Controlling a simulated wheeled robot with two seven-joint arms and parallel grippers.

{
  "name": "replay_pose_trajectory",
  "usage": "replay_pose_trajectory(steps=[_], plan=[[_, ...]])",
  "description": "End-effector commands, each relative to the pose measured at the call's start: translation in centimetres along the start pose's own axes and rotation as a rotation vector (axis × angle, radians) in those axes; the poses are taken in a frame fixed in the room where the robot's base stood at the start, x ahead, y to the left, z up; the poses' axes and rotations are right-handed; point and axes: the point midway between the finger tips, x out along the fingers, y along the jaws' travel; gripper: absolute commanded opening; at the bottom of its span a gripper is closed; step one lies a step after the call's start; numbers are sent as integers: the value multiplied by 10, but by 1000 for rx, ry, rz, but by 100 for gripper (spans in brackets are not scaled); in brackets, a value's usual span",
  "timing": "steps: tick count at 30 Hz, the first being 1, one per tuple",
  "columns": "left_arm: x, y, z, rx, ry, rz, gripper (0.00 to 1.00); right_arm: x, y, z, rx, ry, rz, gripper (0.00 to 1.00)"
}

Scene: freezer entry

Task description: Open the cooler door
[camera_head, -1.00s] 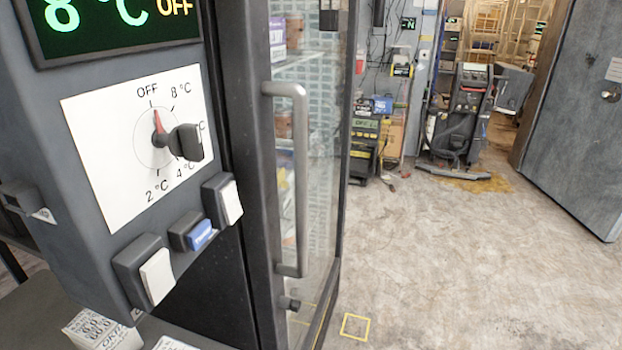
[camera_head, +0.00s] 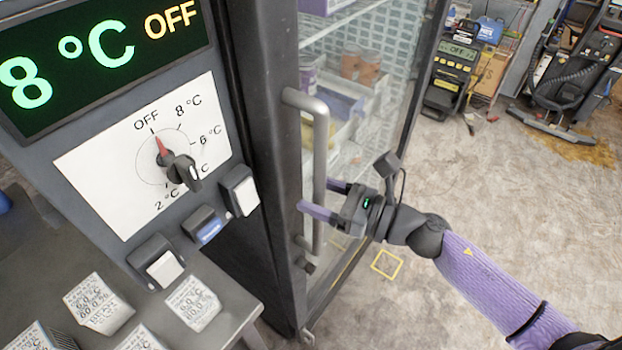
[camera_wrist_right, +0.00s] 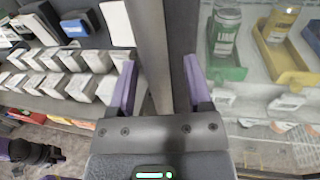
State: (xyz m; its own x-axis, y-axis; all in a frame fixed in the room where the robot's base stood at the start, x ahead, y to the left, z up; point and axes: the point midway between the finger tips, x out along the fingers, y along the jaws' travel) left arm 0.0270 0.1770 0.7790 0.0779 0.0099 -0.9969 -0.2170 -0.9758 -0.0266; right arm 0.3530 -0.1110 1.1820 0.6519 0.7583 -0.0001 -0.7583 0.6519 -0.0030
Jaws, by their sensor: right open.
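The cooler's glass door (camera_head: 375,75) looks shut in its dark frame. Its grey vertical bar handle (camera_head: 319,150) stands off the door's left side. My right gripper (camera_head: 314,195) is open at the lower half of the handle, its purple fingers pointing left. In the right wrist view, the handle bar (camera_wrist_right: 150,50) runs between the two spread fingers of the gripper (camera_wrist_right: 160,72), nearer the left finger. I cannot tell whether either finger touches it.
A control panel with a dial (camera_head: 150,160) and an "8 °C OFF" display (camera_head: 100,60) juts out left of the door. Small printed boxes (camera_head: 97,303) stand on a table below. Floor (camera_head: 480,190) right of the door is mostly clear; a wheeled machine (camera_head: 575,75) stands farther back.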

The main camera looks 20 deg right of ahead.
Motion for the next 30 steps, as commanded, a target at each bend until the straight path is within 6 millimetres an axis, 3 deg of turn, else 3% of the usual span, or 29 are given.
replay_pose_trajectory(steps=[6, 14, 23, 30], plan=[[-6, 3, -2, -2, 2, 5, 0, 18, 0, 0, 3, -1, -2, 64], [-5, 10, -4, -3, 7, 16, 0, 19, 0, -1, 4, 0, -2, 62], [-5, 8, -4, -3, 7, 14, 0, 19, 0, -1, 4, 0, -2, 0], [-5, 6, -4, -2, 7, 11, 0, 19, 0, -1, 4, 0, -2, 0]])
